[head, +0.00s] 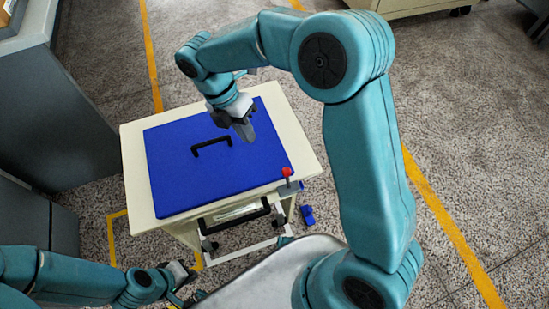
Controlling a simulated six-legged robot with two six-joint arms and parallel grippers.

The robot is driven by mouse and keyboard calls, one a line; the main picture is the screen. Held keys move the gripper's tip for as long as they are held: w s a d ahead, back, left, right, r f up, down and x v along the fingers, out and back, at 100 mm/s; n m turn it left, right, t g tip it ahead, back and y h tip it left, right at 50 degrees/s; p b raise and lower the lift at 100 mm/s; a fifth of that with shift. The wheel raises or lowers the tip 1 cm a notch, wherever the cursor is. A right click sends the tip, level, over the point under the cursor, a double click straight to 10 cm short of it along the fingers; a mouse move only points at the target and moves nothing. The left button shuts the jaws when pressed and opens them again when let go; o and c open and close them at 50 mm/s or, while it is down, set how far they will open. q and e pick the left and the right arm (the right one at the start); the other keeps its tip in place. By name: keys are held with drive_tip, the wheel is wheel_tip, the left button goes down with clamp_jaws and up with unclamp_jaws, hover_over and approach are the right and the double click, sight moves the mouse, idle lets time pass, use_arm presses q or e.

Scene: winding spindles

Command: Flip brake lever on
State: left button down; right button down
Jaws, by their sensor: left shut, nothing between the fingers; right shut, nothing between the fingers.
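A small lever with a red knob (286,172) stands on a grey base at the front right corner of a cream cart (308,160). It looks close to upright, and no gripper touches it. My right gripper (246,133) is shut and empty, pointing down above the blue lid, behind and to the left of the lever. My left gripper (188,282) is shut and empty low at the bottom left, in front of the cart and well away from the lever. Its fingertips are hard to make out.
A blue lid or panel (200,180) with a black handle (211,147) covers most of the cart top. A dark bar handle (234,216) is on the cart's front. A small blue part (307,215) sits low beside the cart. Grey cabinets (60,90) stand at left.

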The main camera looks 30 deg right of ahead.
sight(287, 178)
drive_tip(key=b+x, duration=0.2)
drive_tip(key=x, duration=0.7)
drive_tip(key=shift+f, duration=0.1)
drive_tip(key=shift+s+d, duration=0.45)
drive_tip(key=shift+s, duration=0.4)
drive_tip(key=shift+s+d, duration=0.45)
drive_tip(key=shift+s, duration=0.45)
drive_tip(key=shift+b, duration=0.35)
drive_tip(key=shift+s+a+r+t, duration=0.1)
drive_tip(key=shift+s+r+t, duration=0.15)
drive_tip(key=shift+t, duration=0.15)
